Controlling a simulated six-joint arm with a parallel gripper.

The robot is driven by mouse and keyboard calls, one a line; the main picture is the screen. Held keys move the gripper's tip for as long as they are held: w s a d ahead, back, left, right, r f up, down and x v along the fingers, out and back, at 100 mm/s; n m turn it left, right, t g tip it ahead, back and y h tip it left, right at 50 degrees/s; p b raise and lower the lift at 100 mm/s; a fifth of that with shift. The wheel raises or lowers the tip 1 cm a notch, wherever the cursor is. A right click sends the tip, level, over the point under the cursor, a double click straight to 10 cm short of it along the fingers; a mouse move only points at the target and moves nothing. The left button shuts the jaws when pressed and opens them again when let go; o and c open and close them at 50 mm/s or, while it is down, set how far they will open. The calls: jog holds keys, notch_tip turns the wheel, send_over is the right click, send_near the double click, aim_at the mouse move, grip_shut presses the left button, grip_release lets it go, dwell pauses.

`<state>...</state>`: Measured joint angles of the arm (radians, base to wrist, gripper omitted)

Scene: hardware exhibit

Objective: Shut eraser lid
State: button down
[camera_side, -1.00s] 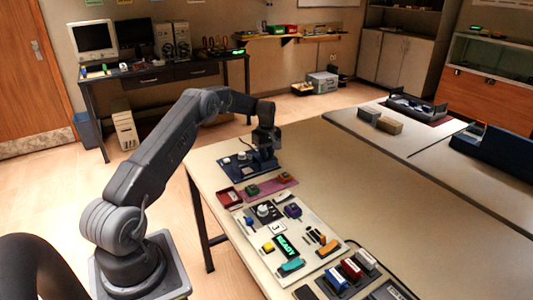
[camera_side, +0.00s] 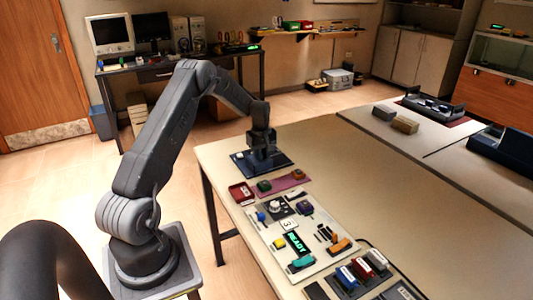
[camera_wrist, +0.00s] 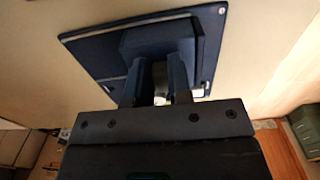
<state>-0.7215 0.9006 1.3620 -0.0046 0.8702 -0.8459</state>
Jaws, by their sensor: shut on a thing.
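The eraser is a dark blue unit on a flat dark blue base plate (camera_side: 279,166) at the far left corner of the near table. Its blocky dark blue body, seemingly the lid (camera_wrist: 150,36), fills the top middle of the wrist view. My gripper (camera_side: 262,153) is down at the unit in the side view. In the wrist view my gripper (camera_wrist: 160,88) is shut on a narrow part of it, with a small pale patch between the fingers. The fingers and wrist hide most of the held part. A white round piece (camera_side: 240,155) sits on the base, left of my gripper.
Nearer on the table are a red tray (camera_side: 241,193), a purple mat (camera_side: 282,184) with small blocks, and a pale panel (camera_side: 310,262) with switches and a lit READY sign (camera_side: 297,243). The table right of the unit is clear.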

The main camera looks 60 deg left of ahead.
jog(key=shift+s, duration=0.25)
jog(key=c, duration=1.4)
grip_release()
jog(key=o, duration=0.4)
jog(key=shift+c, duration=0.2)
notch_tip(320, 180, up, 14)
